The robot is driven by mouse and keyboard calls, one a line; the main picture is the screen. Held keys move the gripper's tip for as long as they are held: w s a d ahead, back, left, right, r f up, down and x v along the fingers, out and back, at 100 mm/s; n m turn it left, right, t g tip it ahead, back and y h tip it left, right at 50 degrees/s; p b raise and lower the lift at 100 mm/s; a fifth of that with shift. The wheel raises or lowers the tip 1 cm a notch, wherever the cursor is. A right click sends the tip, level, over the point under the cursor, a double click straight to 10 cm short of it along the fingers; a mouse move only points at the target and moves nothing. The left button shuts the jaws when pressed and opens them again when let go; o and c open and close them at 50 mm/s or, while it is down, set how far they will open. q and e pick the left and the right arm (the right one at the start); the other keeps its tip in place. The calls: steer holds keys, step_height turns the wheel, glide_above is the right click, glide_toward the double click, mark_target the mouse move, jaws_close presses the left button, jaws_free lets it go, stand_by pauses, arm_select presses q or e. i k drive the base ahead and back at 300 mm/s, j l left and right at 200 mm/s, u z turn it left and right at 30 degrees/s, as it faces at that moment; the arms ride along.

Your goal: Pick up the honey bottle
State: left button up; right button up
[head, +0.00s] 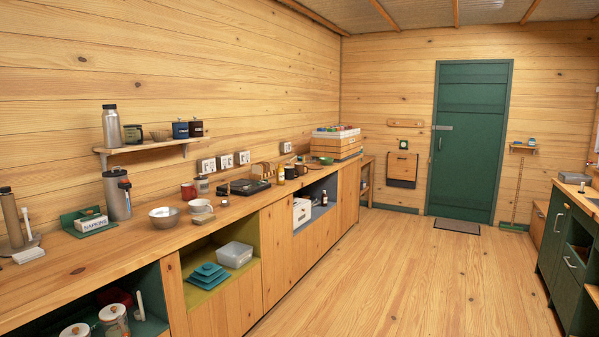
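A small amber-yellow bottle (281,175) stands upright on the long wooden counter (130,250), near a black stove-like appliance. It may be the honey bottle, but it is too small to read a label. A dark bottle (324,198) with a pale label stands in an open compartment below the counter. Neither of my grippers shows in the head view, so nothing is seen touching these bottles.
A wall shelf (150,147) hangs above. Green cabinets (566,250) stand at right.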

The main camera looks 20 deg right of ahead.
mark_target(280, 172)
steer(key=i+l+z, duration=0.4)
steer(key=i, duration=0.4)
steer(key=i+z, duration=0.4)
steer(key=i, duration=0.4)
